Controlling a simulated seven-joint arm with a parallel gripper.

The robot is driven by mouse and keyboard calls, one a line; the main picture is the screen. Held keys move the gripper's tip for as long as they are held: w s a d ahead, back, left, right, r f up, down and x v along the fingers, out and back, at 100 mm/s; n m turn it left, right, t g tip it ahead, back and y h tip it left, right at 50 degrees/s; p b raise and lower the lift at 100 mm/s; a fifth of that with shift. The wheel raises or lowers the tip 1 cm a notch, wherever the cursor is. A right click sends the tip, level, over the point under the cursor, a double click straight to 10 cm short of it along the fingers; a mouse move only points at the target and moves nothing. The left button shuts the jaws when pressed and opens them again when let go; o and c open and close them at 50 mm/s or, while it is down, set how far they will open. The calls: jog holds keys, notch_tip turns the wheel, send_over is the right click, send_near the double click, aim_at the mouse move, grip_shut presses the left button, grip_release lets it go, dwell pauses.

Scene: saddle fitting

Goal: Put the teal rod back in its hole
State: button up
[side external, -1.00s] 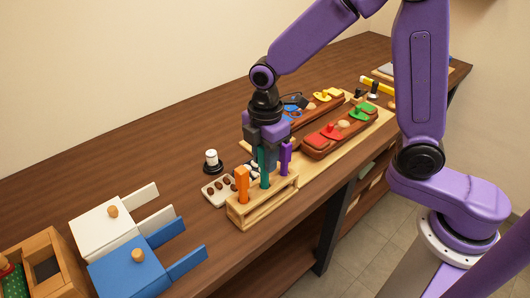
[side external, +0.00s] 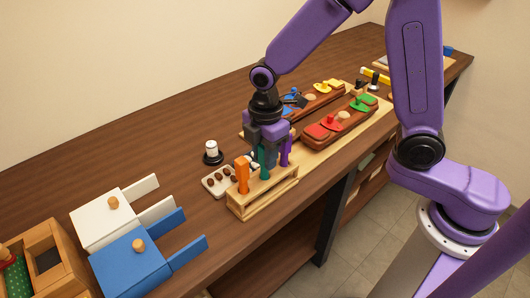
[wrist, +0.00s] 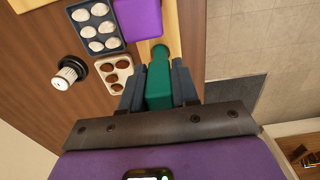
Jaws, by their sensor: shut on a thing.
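The teal rod (side external: 264,171) is upright between the fingers of my gripper (side external: 265,156), which is shut on it. Its lower end meets the top of the wooden rack (side external: 262,200), between the orange rod (side external: 242,175) and the purple rod (side external: 286,150). It appears to be at or partly in its hole; the depth is hidden. In the wrist view, the teal rod (wrist: 159,86) is between the two dark fingers of my gripper (wrist: 159,82), with its narrower end over the wood. The purple rod (wrist: 137,17) stands just beyond it.
A tray with brown pieces (side external: 218,182) and a black-and-white knob (side external: 212,153) are close behind the rack. White (side external: 105,222) and blue (side external: 130,265) boxes stand at left. Red-brown boards with coloured pieces (side external: 340,122) lie at right. The table's front edge is near.

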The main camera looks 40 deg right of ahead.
jog(key=o, duration=0.9)
jog(key=shift+o, duration=0.2)
notch_tip(320, 180, up, 17)
jog(key=s+d+f+m, duration=0.1)
jog(key=s+d+f, duration=0.2)
jog(key=s, duration=0.4)
jog(key=s+d+f+m, duration=0.2)
jog(key=s+d+f, duration=0.1)
jog(key=s+d, duration=0.2)
jog(key=s+d+f+m, duration=0.2)
jog(key=s+d+f, duration=0.1)
jog(key=s, duration=0.7)
jog(key=shift+d+f, duration=0.4)
jog(key=shift+d, duration=0.15)
